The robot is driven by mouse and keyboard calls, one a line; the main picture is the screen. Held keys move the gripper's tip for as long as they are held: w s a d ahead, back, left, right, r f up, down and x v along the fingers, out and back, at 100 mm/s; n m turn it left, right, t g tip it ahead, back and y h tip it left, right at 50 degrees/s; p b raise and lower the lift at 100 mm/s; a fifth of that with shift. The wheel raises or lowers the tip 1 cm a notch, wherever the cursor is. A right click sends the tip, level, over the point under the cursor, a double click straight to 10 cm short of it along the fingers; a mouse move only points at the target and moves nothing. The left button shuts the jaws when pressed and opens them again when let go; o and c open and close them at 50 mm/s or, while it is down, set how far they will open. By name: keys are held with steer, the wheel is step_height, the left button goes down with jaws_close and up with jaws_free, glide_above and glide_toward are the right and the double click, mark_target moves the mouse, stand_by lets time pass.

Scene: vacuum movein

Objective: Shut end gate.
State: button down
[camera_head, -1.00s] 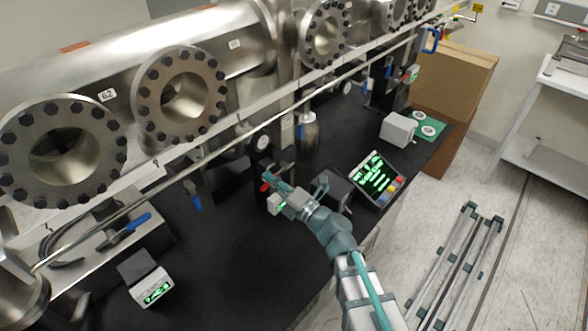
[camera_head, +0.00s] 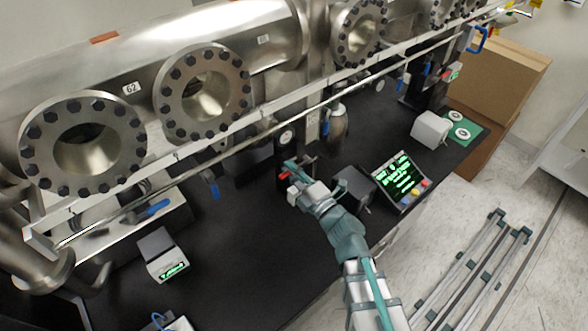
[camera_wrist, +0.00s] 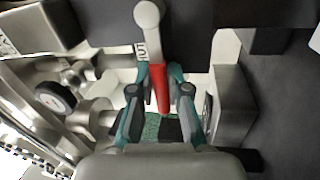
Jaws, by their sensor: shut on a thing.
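My gripper (camera_wrist: 160,108) is shut on a red handle (camera_wrist: 159,88), which lies between its two fingers in the wrist view. The handle ends in a rounded pale grey tip (camera_wrist: 149,16) at the top of that view. In the head view my gripper (camera_head: 289,172) is at the back of the black bench, below the long metal chamber, and a bit of the red handle (camera_head: 284,175) shows beside it. I cannot tell from these frames how far the gate is open; its inside is hidden.
A black box (camera_head: 353,188) and a tilted green-lit control panel (camera_head: 400,182) stand close to the right of my gripper. A small display unit (camera_head: 163,258) stands at the left. A round gauge (camera_wrist: 55,97) and metal fittings are close by.

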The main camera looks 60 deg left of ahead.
steer(key=shift+a+r, duration=0.1)
steer(key=shift+r, duration=0.4)
steer(key=c, duration=1.2)
jaws_free()
steer(key=shift+o, duration=0.2)
steer(key=shift+f, duration=0.1)
steer(key=shift+d+f, duration=0.1)
steer(key=shift+d, duration=0.25)
steer(key=v, duration=0.7)
